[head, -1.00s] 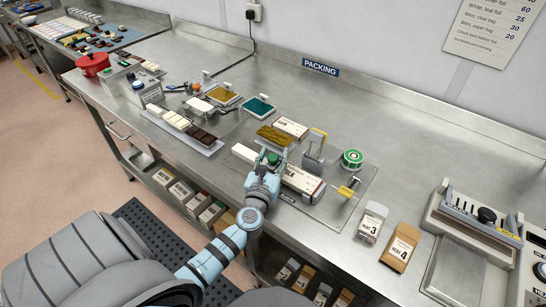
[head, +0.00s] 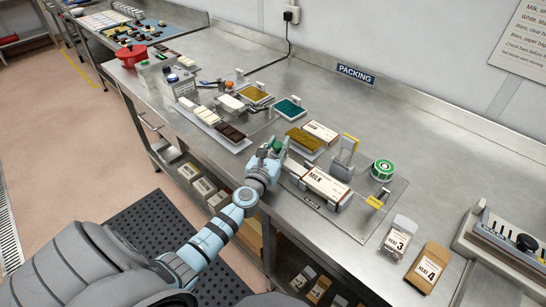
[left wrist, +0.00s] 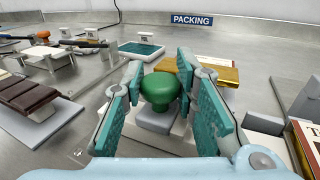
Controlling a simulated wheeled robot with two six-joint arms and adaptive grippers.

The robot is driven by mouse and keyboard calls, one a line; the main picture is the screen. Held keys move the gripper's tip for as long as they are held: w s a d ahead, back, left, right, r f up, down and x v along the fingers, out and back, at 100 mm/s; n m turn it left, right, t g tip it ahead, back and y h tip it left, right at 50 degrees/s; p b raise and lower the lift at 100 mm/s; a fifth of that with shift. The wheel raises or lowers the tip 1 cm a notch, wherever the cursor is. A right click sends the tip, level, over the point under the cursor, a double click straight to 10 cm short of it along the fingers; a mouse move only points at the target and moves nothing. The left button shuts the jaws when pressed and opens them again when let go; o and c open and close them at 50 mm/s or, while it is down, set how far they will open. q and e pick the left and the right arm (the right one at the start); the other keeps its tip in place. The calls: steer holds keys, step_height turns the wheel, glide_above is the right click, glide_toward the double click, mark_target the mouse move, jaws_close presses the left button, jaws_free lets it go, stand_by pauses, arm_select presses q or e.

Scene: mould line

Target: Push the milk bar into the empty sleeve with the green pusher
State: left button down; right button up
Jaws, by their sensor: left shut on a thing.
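My left gripper (head: 272,150) is shut on the green knob of the pusher (head: 277,144). In the left wrist view, the fingers stand either side of the green knob (left wrist: 160,90), which tops a grey block (left wrist: 157,120). The cream sleeve (head: 326,185) marked MILK lies in a holder to the right of the pusher, apart from it. Its edge shows at the right of the left wrist view (left wrist: 308,145). A pale strip (head: 292,167) shows between pusher and sleeve. I cannot make out the milk bar separately; how far it sits in the sleeve is hidden. My right gripper is not in view.
A gold-wrapped bar (head: 303,140) and another labelled box (head: 320,131) lie behind the sleeve. An upright metal stand (head: 345,150) and a green tape roll (head: 382,169) are at right. A tray of chocolate bars (head: 217,123) is at left.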

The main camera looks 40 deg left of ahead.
arm_select(q)
steer(key=a, duration=0.1)
steer(key=a+b, duration=0.1)
steer(key=a, duration=0.2)
steer(key=shift+w+a+f, duration=0.1)
steer(key=shift+w+a, duration=0.2)
steer(key=shift+a, duration=0.05)
steer(key=shift+w+a+b, duration=0.1)
steer(key=shift+a+b, duration=0.25)
steer(key=shift+a, duration=0.25)
steer(key=shift+r, duration=0.2)
steer(key=c, duration=1.5)
jaws_free()
steer(key=shift+a, duration=0.1)
steer(key=shift+c, duration=0.2)
steer(key=shift+o, duration=1.2)
steer(key=shift+a+f, duration=0.1)
steer(key=shift+a, duration=0.05)
